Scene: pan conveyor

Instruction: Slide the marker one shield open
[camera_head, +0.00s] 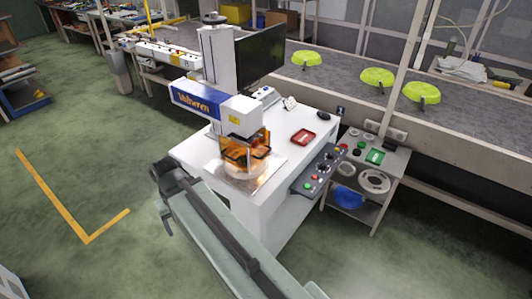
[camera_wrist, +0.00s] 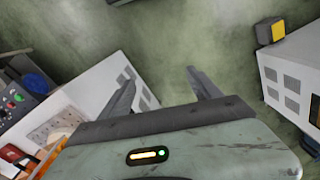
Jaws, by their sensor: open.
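The marker (camera_head: 200,100) is a white laser machine with a blue label, in the middle of the head view. Its orange see-through shield (camera_head: 245,150) stands under the laser head, around a lit spot over a metal plate (camera_head: 262,175). Part of the orange shield also shows at the lower left edge of the wrist view (camera_wrist: 12,154). My gripper (camera_wrist: 160,76) is open and empty in the wrist view, with bare floor between its fingers. It is apart from the shield. In the head view my arm crosses in front of the marker's table; its fingers are not clear there.
A control panel (camera_head: 318,168) and a red tray (camera_head: 303,137) are on the marker's white table. A small shelf (camera_head: 395,165) holds a green tray and a blue bowl. A conveyor (camera_head: 345,75) with lime-green pans runs behind. Green floor (camera_head: 75,150) is clear at left.

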